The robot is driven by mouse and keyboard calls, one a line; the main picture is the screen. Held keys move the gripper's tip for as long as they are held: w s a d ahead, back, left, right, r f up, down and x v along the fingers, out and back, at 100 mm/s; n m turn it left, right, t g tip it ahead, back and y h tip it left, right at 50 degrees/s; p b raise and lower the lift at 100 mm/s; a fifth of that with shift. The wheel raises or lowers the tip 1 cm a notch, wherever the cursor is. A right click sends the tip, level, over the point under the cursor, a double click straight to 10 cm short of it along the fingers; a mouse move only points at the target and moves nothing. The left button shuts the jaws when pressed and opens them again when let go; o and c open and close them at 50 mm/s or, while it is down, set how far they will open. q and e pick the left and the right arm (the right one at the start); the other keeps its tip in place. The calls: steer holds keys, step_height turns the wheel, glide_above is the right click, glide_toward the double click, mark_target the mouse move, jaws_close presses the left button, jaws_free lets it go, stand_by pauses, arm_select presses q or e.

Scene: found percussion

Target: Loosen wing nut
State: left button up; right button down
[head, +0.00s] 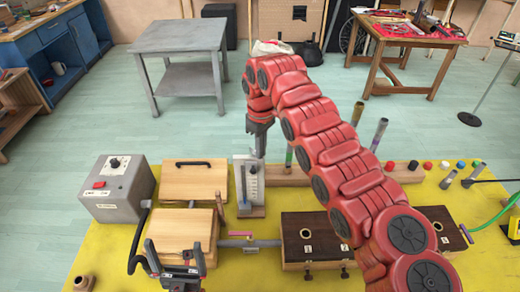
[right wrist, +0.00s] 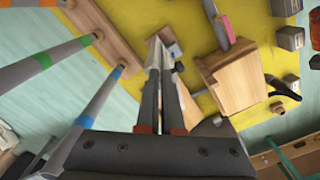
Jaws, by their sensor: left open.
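I cannot make out the wing nut for certain. Small dark fittings (head: 308,277) show on the front of a brown box (head: 312,244) with a round hole. A grey rod (head: 262,243) with a pink piece (head: 241,233) runs from the lower wooden box (head: 182,230). My left gripper (head: 175,252) is open at the front, over the near edge of that box. My right gripper (head: 260,148) points down above a grey upright gauge stand (head: 251,187). In the right wrist view its fingers (right wrist: 166,55) are close together, with nothing visible between them.
A grey control box (head: 115,188) and a handled wooden box (head: 194,180) stand on the yellow table (head: 105,242). Upright tubes (head: 378,132) stand in a wooden rack at the back. My right arm hides part of the table's right side. Grey (head: 181,36) and wooden tables stand beyond.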

steer(key=shift+w+d+r+n+p, duration=0.15)
steer(key=shift+n+p, duration=0.4)
steer(key=shift+n, duration=0.55)
steer(key=shift+w+n, duration=0.2)
steer(key=shift+n, duration=0.7)
steer(key=c, duration=1.5)
jaws_free()
steer(key=o, duration=0.5)
